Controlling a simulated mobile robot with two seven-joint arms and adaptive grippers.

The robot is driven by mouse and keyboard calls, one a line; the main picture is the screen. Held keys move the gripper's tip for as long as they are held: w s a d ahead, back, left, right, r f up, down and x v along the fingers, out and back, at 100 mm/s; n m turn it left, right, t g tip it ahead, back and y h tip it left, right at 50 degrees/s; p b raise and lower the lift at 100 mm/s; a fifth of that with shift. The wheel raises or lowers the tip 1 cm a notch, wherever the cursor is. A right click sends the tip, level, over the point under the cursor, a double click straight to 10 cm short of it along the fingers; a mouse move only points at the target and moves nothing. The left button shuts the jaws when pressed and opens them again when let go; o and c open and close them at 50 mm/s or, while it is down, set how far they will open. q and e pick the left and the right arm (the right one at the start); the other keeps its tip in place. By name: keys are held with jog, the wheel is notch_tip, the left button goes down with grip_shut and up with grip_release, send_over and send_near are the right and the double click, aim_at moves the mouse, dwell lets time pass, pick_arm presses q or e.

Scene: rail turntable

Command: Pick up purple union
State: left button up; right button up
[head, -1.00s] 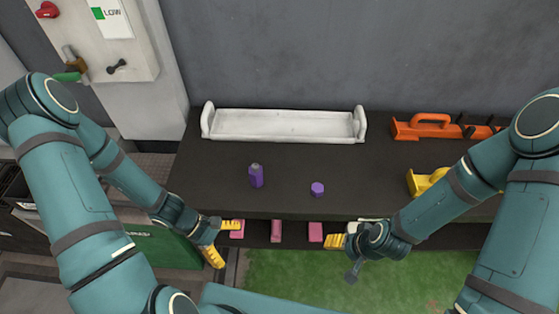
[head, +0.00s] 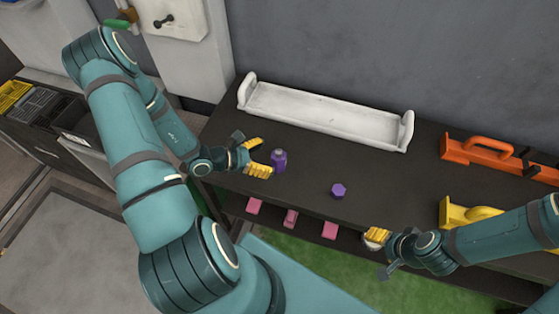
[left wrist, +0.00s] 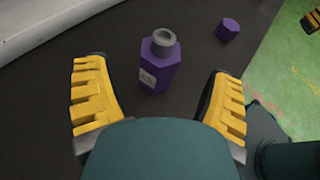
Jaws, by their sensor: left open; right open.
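Two purple things stand on the dark tabletop, and I cannot tell for certain which is the union. One is a tall purple six-sided piece (head: 279,161) with a grey round neck and a pale label; it also shows in the left wrist view (left wrist: 158,72). The other is a short purple hexagonal piece (head: 338,190), further right, also in the left wrist view (left wrist: 228,29). My left gripper (head: 260,157) is open, its yellow fingers pointing at the tall piece, which shows between and ahead of them. My right gripper (head: 376,236) is open and empty near the table's front edge.
A white tray (head: 318,120) lies along the wall behind the purple pieces. An orange tool (head: 485,152) and a yellow part (head: 465,213) are at the right. Pink blocks (head: 290,218) sit on the shelf below. The tabletop between the purple pieces is clear.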

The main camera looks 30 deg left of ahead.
aim_at(284, 157)
pick_arm(q)
jog(key=shift+b+x, duration=0.35)
jog(key=shift+x, duration=3.15)
grip_shut()
